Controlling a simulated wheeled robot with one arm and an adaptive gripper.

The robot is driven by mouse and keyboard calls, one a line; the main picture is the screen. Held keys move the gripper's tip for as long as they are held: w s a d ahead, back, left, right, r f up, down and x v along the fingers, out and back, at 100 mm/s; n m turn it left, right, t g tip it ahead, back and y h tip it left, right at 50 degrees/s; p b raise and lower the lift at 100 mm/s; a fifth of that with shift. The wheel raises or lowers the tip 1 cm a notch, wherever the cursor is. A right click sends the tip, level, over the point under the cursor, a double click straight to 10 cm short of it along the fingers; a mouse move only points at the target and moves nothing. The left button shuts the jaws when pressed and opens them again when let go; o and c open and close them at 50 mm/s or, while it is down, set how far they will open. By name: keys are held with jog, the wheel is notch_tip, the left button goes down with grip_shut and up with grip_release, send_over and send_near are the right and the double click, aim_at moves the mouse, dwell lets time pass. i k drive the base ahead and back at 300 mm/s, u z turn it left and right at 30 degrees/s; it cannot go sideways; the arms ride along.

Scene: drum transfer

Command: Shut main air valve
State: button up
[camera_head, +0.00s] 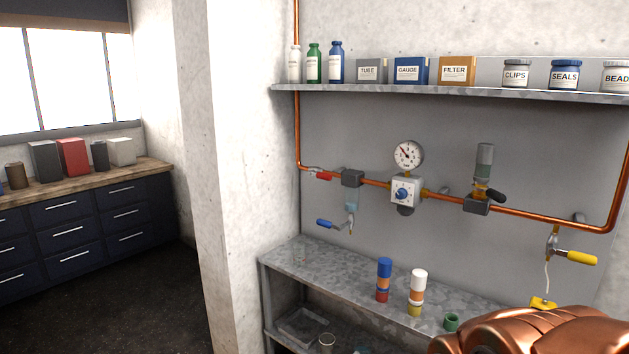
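A copper air pipe (297,130) comes down on the left and runs along the grey back panel. Near its left end is a valve with a red lever (322,175), lying roughly along the pipe. A blue lever (328,223) sits below the filter bowl (352,198). A yellow lever (581,259) points right from the outlet on the right. No label shows which one is the main valve. A copper-coloured part of my arm fills the lower right corner, well away from the red lever. My gripper's fingers do not show.
A pressure gauge (408,155), a regulator (405,195) and a lubricator (484,160) sit along the pipe. A shelf (430,92) with bottles, boxes and jars is above. The metal bench (320,262) below holds two small stacks and a green ring (451,322).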

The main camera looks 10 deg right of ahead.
aim_at(324, 176)
jog(key=z, duration=0.05)
jog(key=k, duration=0.4)
jog(key=z, duration=0.9)
jog(key=i, duration=1.45)
jog(key=u, duration=1.1)
jog(key=i, duration=0.8)
jog(key=u, duration=0.95)
